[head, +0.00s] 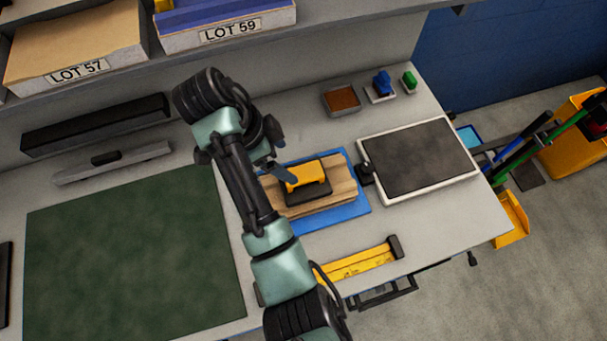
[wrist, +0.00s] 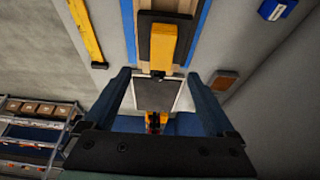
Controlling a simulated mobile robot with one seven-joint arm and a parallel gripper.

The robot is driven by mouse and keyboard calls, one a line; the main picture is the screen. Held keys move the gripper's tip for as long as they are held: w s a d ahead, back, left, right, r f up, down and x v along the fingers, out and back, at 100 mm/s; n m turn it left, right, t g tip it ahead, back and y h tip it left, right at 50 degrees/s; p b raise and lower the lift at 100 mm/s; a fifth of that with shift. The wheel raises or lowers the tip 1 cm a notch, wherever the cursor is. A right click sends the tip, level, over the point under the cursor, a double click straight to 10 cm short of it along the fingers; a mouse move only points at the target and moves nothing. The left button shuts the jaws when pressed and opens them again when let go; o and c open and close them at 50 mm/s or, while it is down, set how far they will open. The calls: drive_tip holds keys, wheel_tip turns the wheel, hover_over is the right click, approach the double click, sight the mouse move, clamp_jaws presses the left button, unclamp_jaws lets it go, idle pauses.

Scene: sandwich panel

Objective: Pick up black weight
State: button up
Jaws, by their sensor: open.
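The black weight (head: 316,191) is a dark block with a yellow handle (head: 305,174) on top. It lies on a stack of wooden-looking boards (head: 345,186) over a blue sheet (head: 351,214) in the head view. In the wrist view the weight (wrist: 145,38) is at the top centre with its yellow handle running lengthwise. My gripper (wrist: 160,76) is open, with nothing seen between its fingers. In the head view my gripper (head: 281,172) is at the weight's left, close to the handle, and the arm hides part of the boards. Contact cannot be told.
A dark tray with a white rim (head: 389,200) is at the right, with a small black object (head: 364,174) beside it. A yellow level-like bar (head: 355,265) lies in front. A green mat (head: 130,260) covers the left.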

hover_over(304, 172)
drive_tip(key=s+a, duration=0.2)
drive_tip(key=f, duration=0.5)
drive_tip(key=shift+w, duration=0.25)
drive_tip(key=shift+p+x, duration=0.85)
drive_tip(key=shift+x, duration=2.15)
drive_tip(key=shift+w+a, duration=0.1)
drive_tip(key=shift+w, duration=0.1)
clamp_jaws()
drive_tip(key=shift+w+r, duration=0.1)
drive_tip(key=shift+w, duration=0.1)
